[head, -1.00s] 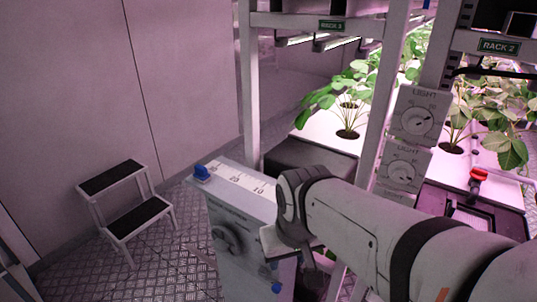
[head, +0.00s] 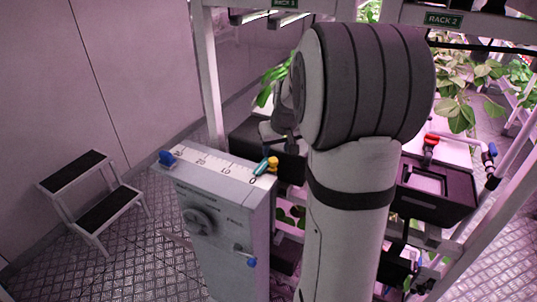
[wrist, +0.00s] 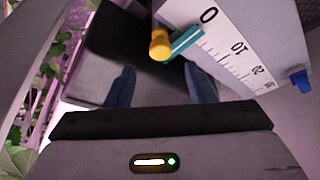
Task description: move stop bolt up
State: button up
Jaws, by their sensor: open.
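A grey box (head: 225,225) has a white scale (head: 215,165) on top, marked 0 to 30. A yellow knob (head: 273,163) and a teal pointer (head: 262,166) sit at the 0 end, and a blue knob (head: 167,158) at the other end. I cannot tell for certain which part is the stop bolt. In the wrist view the yellow knob (wrist: 160,45) and teal pointer (wrist: 185,46) lie just beyond my gripper (wrist: 160,88). Its two blue fingers are apart with nothing between them. In the head view my arm hides much of the area right of the box.
The box front has a round dial (head: 200,222) and a blue-tipped lever (head: 250,261). A step stool (head: 95,205) stands at the left. Racks with plants, a black tray (head: 435,190) and a red valve handle (head: 431,140) are at the right. Floor between stool and box is clear.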

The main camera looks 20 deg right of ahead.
aim_at(273, 160)
jog(key=x, duration=0.6)
jog(key=shift+a, duration=0.1)
jog(key=shift+c, duration=0.3)
grip_shut()
